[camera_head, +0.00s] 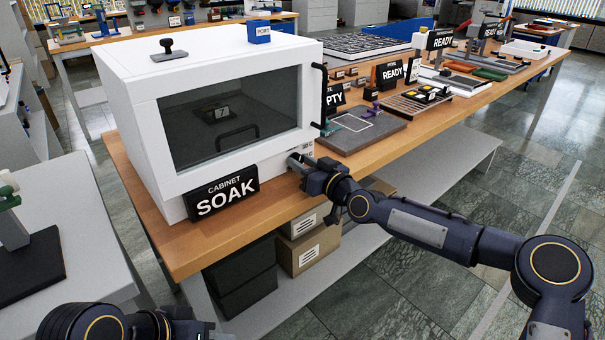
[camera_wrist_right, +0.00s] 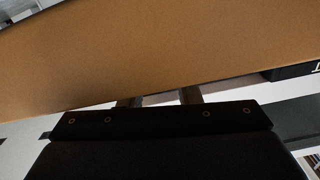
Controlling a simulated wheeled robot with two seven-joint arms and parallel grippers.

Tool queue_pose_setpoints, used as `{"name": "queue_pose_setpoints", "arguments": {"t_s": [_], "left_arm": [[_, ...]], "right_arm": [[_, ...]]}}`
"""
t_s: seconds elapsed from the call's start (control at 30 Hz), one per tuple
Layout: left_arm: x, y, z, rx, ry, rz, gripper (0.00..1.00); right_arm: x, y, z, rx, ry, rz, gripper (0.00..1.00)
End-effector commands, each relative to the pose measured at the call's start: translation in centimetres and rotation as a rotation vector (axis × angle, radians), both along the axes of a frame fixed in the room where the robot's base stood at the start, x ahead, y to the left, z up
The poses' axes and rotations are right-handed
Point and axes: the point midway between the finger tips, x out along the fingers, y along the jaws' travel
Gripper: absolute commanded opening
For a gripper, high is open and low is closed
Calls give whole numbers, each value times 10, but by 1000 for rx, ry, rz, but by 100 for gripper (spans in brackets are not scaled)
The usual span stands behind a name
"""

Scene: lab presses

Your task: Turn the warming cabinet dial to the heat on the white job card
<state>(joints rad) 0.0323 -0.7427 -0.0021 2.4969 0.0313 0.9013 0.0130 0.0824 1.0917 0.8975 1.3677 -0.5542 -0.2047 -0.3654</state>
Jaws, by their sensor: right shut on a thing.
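The warming cabinet (camera_head: 215,55) is a white box with a dark glass door, standing on the wooden bench. My right gripper (camera_head: 297,161) is at the lower right of its front, shut on the dial. The gripper hides the dial, so its setting cannot be read.
A black "CABINET SOAK" sign (camera_head: 222,193) leans by the cabinet's front. A dark block with a handle and a blue box (camera_head: 259,32) sit on top of the cabinet. A grey slab (camera_head: 360,137) lies right of it. Cardboard boxes (camera_head: 308,247) stand under the bench.

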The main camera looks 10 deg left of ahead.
Motion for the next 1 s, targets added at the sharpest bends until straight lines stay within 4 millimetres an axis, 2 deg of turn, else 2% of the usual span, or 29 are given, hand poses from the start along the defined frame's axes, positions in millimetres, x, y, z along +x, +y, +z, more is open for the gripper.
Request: {"name": "queue_pose_setpoints", "arguments": {"t_s": [0.3, 0.33, 0.47, 0.77, 1.0], "left_arm": [[0, 0, 0, 0, -1, 0, 36], [0, 0, 0, 0, -1, 0, 36], [0, 0, 0, 0, -1, 0, 36], [0, 0, 0, 0, -1, 0, 36], [0, 0, -2, 0, -1, 0, 36]], "right_arm": [[0, 0, 0, 6, 12, 2, 8], [0, 0, 0, 6, 12, 2, 34], [0, 0, 0, 5, 11, 2, 51], [-1, -1, 0, 5, 10, 0, 52], [-19, -27, 0, 4, 11, -1, 52]]}}
